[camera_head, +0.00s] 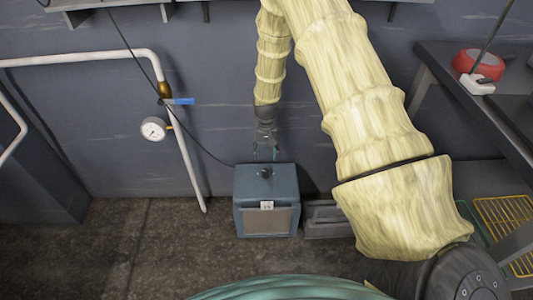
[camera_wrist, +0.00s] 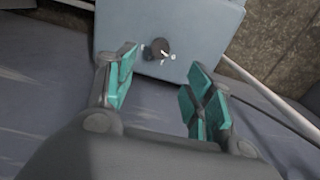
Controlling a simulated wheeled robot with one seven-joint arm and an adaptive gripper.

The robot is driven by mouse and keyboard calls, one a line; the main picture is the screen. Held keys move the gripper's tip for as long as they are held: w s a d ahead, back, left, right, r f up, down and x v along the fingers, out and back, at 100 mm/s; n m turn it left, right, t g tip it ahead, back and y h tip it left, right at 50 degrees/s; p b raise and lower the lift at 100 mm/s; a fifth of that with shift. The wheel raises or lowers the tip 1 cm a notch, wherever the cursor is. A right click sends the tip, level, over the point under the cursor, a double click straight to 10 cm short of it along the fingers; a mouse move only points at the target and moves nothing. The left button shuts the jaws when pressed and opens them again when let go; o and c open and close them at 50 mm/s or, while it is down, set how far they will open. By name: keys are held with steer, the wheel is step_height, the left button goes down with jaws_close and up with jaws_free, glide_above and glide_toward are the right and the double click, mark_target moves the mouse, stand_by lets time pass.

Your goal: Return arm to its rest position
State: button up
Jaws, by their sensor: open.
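My gripper (camera_head: 265,152) hangs at the end of my cream-sleeved arm, pointing down in the head view. It is above the top of a blue-grey box. In the wrist view my gripper (camera_wrist: 160,95) shows its teal finger pads spread apart, with nothing between them. The box top with a dark round knob lies beyond the fingers. No pan can be made out in either view.
The blue-grey box (camera_head: 267,215) stands on the floor against the wall; its knob (camera_wrist: 160,47) shows in the wrist view. A white pipe with a gauge (camera_head: 153,129) is at left. A dark bench with a red object (camera_head: 477,64) is at right. Floor at left is clear.

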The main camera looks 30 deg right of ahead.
stand_by(0.3)
steer(key=shift+n, duration=0.7)
steer(key=s+a+f, duration=0.2)
steer(key=s, duration=0.1)
steer(key=s+a+f, duration=0.2)
steer(key=s, duration=0.1)
steer(key=s+a+f, duration=0.2)
steer(key=shift+s+f, duration=0.4)
steer(key=s+a+f+n, duration=0.2)
steer(key=s+a, duration=0.4)
steer(key=s, duration=0.6)
steer(key=s+a+f+n, duration=0.1)
steer(key=s+a+f, duration=0.35)
steer(key=s, duration=0.75)
steer(key=s+a+r+n+p, duration=0.1)
steer(key=s+a+r+p, duration=0.1)
steer(key=s+a+r, duration=0.4)
step_height(320, 180, up, 15)
steer(key=d+p, duration=0.2)
steer(key=p, duration=1.3)
steer(key=shift+s+d+p, duration=0.15)
steer(key=shift+s+p, duration=0.15)
steer(key=shift+p, duration=0.05)
steer(key=shift+f, duration=0.1)
steer(key=shift+c, duration=0.2)
